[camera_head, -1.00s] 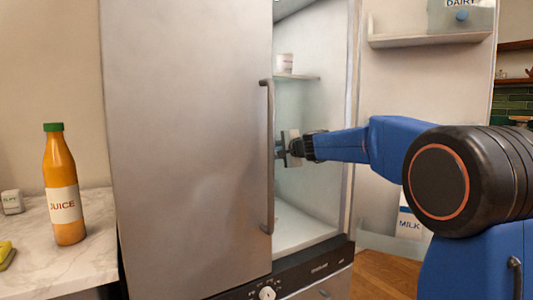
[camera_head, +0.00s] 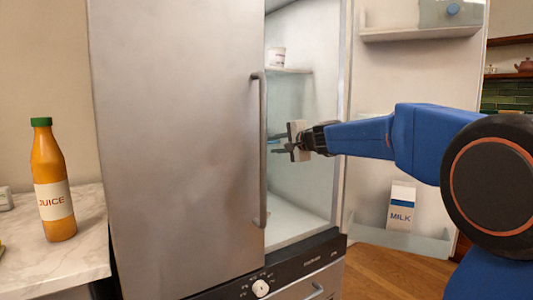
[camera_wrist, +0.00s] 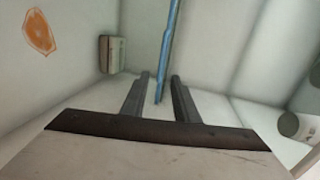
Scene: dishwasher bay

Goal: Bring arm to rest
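My gripper (camera_head: 276,146) is in the open side of the fridge, just right of the tall door handle (camera_head: 260,150) in the head view. Its two fingers are apart and nothing shows held between them. In the wrist view my gripper (camera_wrist: 159,77) also shows both fingers apart, with a thin blue shelf edge (camera_wrist: 168,45) seen between and beyond them. My blue arm reaches in from the right, level, past the open right door. I cannot tell how near the fingers are to the shelf edge.
The left fridge door (camera_head: 180,150) is shut. The open right door (camera_head: 415,80) holds a milk carton (camera_head: 401,206) in its lower bin. A white cup (camera_head: 277,57) stands on the shelf inside. A juice bottle (camera_head: 52,185) stands on the counter (camera_head: 88,225) at left.

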